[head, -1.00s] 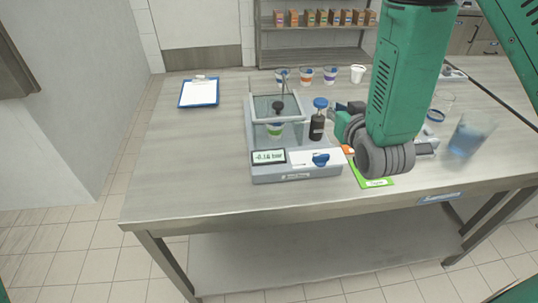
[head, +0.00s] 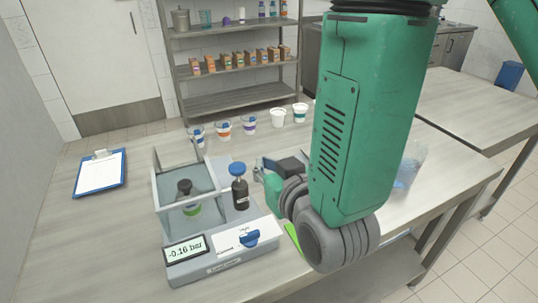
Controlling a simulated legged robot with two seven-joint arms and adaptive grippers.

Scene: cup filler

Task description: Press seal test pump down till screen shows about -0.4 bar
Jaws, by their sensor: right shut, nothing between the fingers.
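The grey seal test machine (head: 180,278) stands on the table. Its screen (head: 186,250) reads -0.16 bar. The pump (head: 239,193), a black cylinder with a blue cap, stands upright on the machine's right side. A clear chamber (head: 165,188) to its left holds a cup with a green band and a dark top piece (head: 186,190). A blue valve handle (head: 250,239) sits on the white front panel. My right gripper (head: 263,172) is just right of the pump, apparently apart from it, shut and empty, partly hidden by my arm. My left gripper is out of view.
A clipboard (head: 100,174) lies at the left. Several cups (head: 223,131) stand in a row behind the machine. A clear container with bluish contents (head: 408,168) is right of my arm. A shelf rack (head: 235,68) stands at the back. The table's left front is clear.

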